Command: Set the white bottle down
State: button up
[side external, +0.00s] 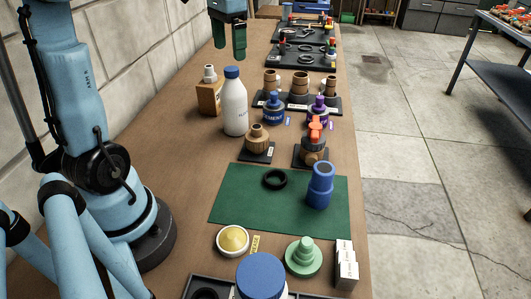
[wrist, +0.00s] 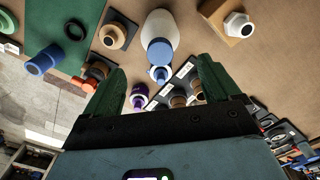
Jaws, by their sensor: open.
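The white bottle (side external: 234,108) with a blue cap stands upright on the wooden bench, left of centre in the side view. In the wrist view the white bottle (wrist: 163,30) shows from above, its cap facing me between my two fingers. My gripper (side external: 231,48) has green fingers spread apart with nothing between them. It hangs above the bench, higher than the bottle and apart from it, toward the far end in the side view.
A tan block with a white fitting (side external: 209,90) stands close left of the bottle. Blue and purple cement cans (side external: 273,110) and brown fittings (side external: 299,85) stand to its right. A green mat (side external: 235,205) holds a blue pipe fitting (side external: 320,187) and a black ring (side external: 275,179).

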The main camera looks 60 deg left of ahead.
notch_tip(320, 180, up, 2)
jog(key=shift+r, duration=0.2)
jog(key=shift+d+r, duration=0.1)
jog(key=shift+d, duration=0.05)
jog(key=s+d+f+t, duration=0.2)
jog(key=d+f, duration=0.3)
jog(key=d, duration=0.4)
jog(key=s+d+f+t, duration=0.3)
jog(key=d+f+t, duration=0.2)
jog(key=d, duration=0.5)
jog(key=shift+s+f, duration=0.25)
jog(key=shift+f, duration=0.45)
